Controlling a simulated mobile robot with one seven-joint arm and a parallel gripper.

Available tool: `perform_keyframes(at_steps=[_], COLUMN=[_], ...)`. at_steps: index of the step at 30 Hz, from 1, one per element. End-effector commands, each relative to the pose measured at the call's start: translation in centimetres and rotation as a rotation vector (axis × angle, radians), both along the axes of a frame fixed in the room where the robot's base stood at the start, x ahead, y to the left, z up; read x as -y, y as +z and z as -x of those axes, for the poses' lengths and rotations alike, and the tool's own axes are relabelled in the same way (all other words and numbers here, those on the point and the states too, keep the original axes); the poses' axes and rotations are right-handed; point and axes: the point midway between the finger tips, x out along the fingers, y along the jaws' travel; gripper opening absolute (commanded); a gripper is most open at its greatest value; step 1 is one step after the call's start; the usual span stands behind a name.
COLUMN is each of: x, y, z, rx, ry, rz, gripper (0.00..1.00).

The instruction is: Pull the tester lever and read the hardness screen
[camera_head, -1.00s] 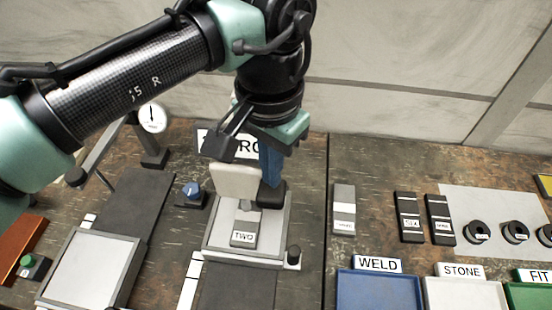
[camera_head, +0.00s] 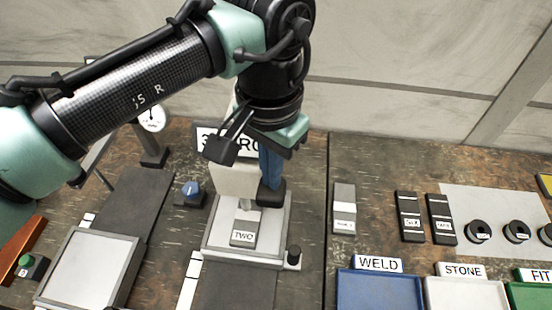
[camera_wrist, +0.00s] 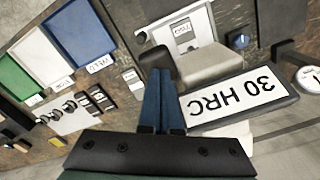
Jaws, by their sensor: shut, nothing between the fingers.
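The hardness tester has a pale head (camera_head: 235,180) above a grey-rimmed stage (camera_head: 222,258). A block labelled TWO (camera_head: 244,237) sits on that stage under the head. The screen (camera_wrist: 238,95) reads "30 HRC" in the wrist view; in the head view my wrist hides its middle. My gripper (camera_head: 271,181) points down at the head's right side, its blue fingers shut and empty. A dark block (camera_wrist: 156,61), apparently the lever's grip, is at the fingertips. I cannot tell if they touch it.
A blue tray labelled WELD (camera_head: 380,290), a white STONE tray (camera_head: 462,295) and a green FIT tray (camera_head: 530,296) stand front right. A round gauge (camera_head: 152,118) stands back left.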

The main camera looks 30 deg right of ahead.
Motion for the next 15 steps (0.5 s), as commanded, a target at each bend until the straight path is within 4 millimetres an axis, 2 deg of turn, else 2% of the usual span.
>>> perform_keyframes(at_steps=[15], x=[0.0], y=[-2.8], z=[0.0], rx=[-0.001], ry=[0.000], rz=[0.000], gripper=[0.00])
